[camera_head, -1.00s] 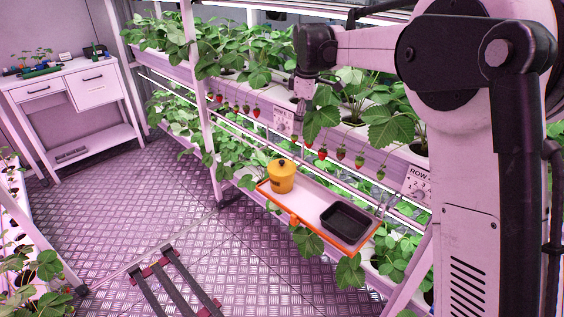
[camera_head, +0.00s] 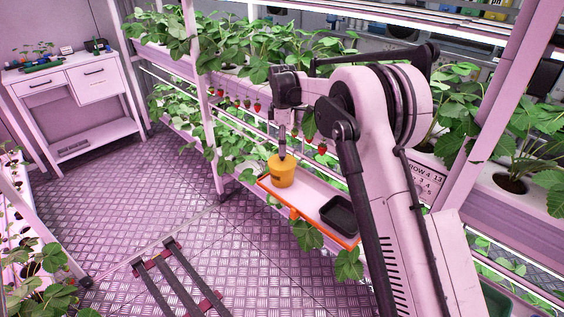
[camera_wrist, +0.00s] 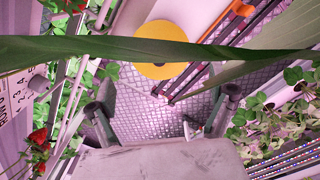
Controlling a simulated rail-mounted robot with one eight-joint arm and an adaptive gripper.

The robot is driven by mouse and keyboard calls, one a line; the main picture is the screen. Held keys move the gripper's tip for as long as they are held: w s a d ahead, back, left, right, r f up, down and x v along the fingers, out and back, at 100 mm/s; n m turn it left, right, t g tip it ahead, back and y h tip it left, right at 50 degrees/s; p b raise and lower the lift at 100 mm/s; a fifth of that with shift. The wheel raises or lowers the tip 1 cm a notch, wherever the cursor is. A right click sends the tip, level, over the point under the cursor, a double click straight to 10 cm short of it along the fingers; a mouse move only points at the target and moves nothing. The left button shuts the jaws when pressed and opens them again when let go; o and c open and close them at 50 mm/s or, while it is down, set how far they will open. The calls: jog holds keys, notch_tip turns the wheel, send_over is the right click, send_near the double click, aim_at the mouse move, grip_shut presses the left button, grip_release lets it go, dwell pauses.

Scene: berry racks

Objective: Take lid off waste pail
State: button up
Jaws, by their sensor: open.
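The waste pail (camera_head: 281,176) is a small yellow pail standing upright at the left end of an orange-edged tray. Its yellow lid is on top; it shows from above as a round yellow disc (camera_wrist: 158,68) in the wrist view, partly covered by a green leaf. My gripper (camera_head: 282,151) points down over the pail in the head view and hides the lid's dark knob; I cannot tell whether it touches. In the wrist view, my gripper's fingers (camera_wrist: 163,103) are spread apart with nothing between them, and the pail lies beyond them, toward the top of the picture.
The tray (camera_head: 310,188) also holds a black open bin (camera_head: 338,214) on its right. Strawberry plants with hanging red berries (camera_head: 257,106) line the rack behind. A leaf (camera_wrist: 80,47) crosses close before the wrist camera. A white drawer table (camera_head: 75,90) stands far left.

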aim_at(282, 158)
jog(key=shift+f, duration=3.6)
jog(key=shift+s, duration=0.1)
jog(key=c, duration=1.5)
jog(key=shift+o, duration=0.2)
